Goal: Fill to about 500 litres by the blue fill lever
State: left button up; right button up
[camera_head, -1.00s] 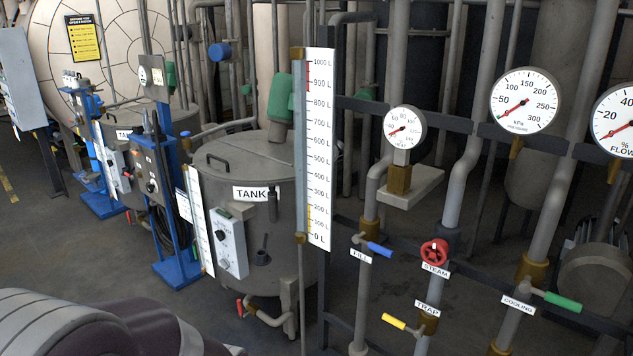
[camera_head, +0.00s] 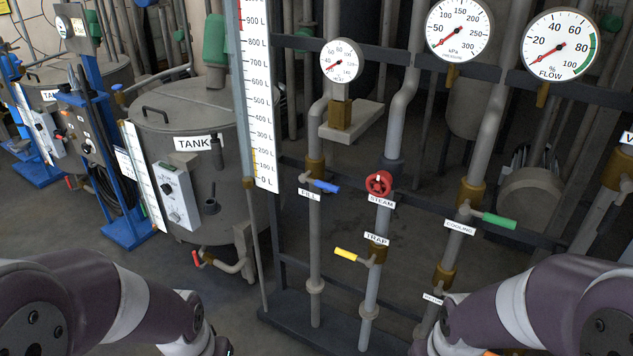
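The blue fill lever (camera_head: 325,186) sits on a vertical pipe above the white FILL label (camera_head: 309,195). It points right and slightly down, across the pipe. The tall white litre scale (camera_head: 259,110) stands left of it, marked from 0 L at the bottom; its top is cut off by the picture edge. I cannot make out a clear level on it. My two arms enter at the lower left and lower right, well below and apart from the lever. Neither gripper shows.
The red STEAM wheel (camera_head: 379,183), yellow TRAP lever (camera_head: 346,254) and green COOLING lever (camera_head: 499,221) are close to the right. Gauges (camera_head: 342,60) hang above. A grey tank (camera_head: 190,120) stands left. Dark rails cross behind the pipes; the floor in front is partly clear.

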aim_at(303, 178)
jog(key=i+j, duration=0.3)
jog(key=i+j+u, duration=0.15)
jog(key=i, duration=0.35)
jog(key=j, duration=0.1)
